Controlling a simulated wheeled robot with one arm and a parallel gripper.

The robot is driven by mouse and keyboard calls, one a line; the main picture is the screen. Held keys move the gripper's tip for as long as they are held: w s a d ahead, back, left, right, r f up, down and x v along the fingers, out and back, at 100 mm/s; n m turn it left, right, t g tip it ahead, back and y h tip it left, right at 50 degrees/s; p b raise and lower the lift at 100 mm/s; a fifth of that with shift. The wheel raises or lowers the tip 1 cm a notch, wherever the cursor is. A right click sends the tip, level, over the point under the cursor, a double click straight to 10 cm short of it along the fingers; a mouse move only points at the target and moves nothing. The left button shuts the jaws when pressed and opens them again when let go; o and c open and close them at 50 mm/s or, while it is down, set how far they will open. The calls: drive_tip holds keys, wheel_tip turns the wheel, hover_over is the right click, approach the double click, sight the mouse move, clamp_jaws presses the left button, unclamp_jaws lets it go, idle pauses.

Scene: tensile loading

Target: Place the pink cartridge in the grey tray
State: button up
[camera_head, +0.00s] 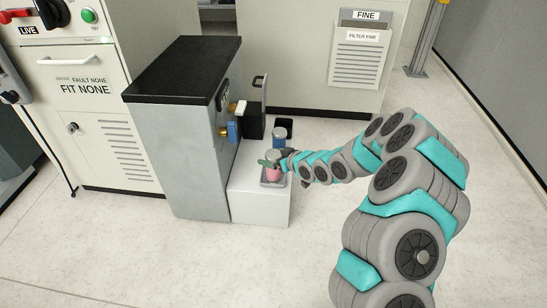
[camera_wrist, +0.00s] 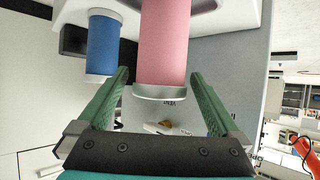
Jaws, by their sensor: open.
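The pink cartridge (camera_head: 273,174) stands upright with a grey cap, at the grey tray (camera_head: 264,183) on the white block; it appears to stand inside the tray's rim. In the wrist view the pink cartridge (camera_wrist: 164,45) hangs down from the top of the picture, its grey cap toward my gripper. My gripper (camera_wrist: 159,74) is open, with a green finger on each side of the cartridge and gaps visible between. In the head view my gripper (camera_head: 275,163) is at the cartridge's upper part. The cartridge's base is cut off in the wrist view.
A blue cartridge (camera_head: 279,137) stands behind the pink one, also seen in the wrist view (camera_wrist: 101,45). A dark tray (camera_head: 286,122) lies near it. The grey cabinet with a black top (camera_head: 185,68) rises close on the left. Open floor (camera_head: 210,265) lies in front.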

drive_tip(key=s+d+r+m+g+h, duration=0.1)
drive_tip(key=s+d+r+g+h, duration=0.15)
drive_tip(key=s+d+r, duration=0.55)
drive_tip(key=s+d+r+m+g+h, duration=0.1)
drive_tip(key=s+d+m+g+h, duration=0.15)
drive_tip(key=s+d, duration=0.65)
drive_tip(key=s+d+r+m+g+h, duration=0.1)
drive_tip(key=s+d+r+h, duration=0.3)
drive_tip(key=s, duration=0.9)
drive_tip(key=s+r+m+g, duration=0.2)
drive_tip(key=s+r, duration=0.1)
drive_tip(key=s, duration=0.8)
drive_tip(key=s+r+m+g, duration=0.2)
drive_tip(key=s+r, duration=0.1)
drive_tip(key=s, duration=0.8)
drive_tip(key=shift+a+r+g+y, duration=0.25)
drive_tip(key=shift+g+y, duration=0.05)
drive_tip(key=shift+g, duration=0.1)
